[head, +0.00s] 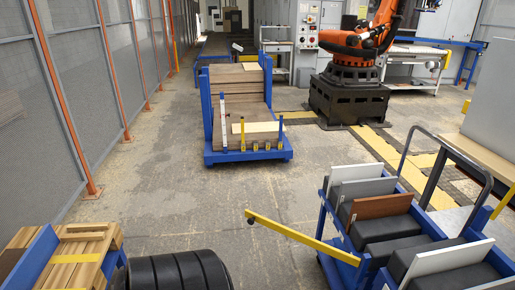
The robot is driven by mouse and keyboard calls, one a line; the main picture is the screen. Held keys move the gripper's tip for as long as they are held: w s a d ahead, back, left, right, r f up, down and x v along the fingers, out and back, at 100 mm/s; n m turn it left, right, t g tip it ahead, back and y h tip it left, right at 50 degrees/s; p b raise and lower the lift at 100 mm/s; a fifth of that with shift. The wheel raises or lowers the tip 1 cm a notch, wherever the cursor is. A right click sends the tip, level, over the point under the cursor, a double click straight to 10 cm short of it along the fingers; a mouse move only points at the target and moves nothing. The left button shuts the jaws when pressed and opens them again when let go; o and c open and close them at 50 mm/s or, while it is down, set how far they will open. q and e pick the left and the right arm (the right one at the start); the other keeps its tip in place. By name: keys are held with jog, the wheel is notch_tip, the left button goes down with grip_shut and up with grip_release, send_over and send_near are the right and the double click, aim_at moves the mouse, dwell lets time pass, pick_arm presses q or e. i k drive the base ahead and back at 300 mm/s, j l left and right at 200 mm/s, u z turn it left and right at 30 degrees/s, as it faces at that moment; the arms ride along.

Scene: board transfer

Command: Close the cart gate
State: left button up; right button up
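The cart (328,265) with a blue frame stands at the lower right, partly cut off by the picture edge. It carries dark grey blocks (376,225) with white and brown boards between them. The gate is a yellow bar (305,239) joined to the cart's near left corner. It stands open, swung out to the left over the floor. Its free end (251,217) has a dark tip and is clear of the cart. Neither of my grippers is in view.
Another blue cart (208,156) with stacked boards stands farther back. Wooden pieces (72,262) in a blue frame are at the lower left. A black ribbed shape (175,272) is at the bottom; I cannot tell what it is. Middle floor is clear.

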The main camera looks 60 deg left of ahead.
aim_at(252, 217)
jog(key=u, duration=1.7)
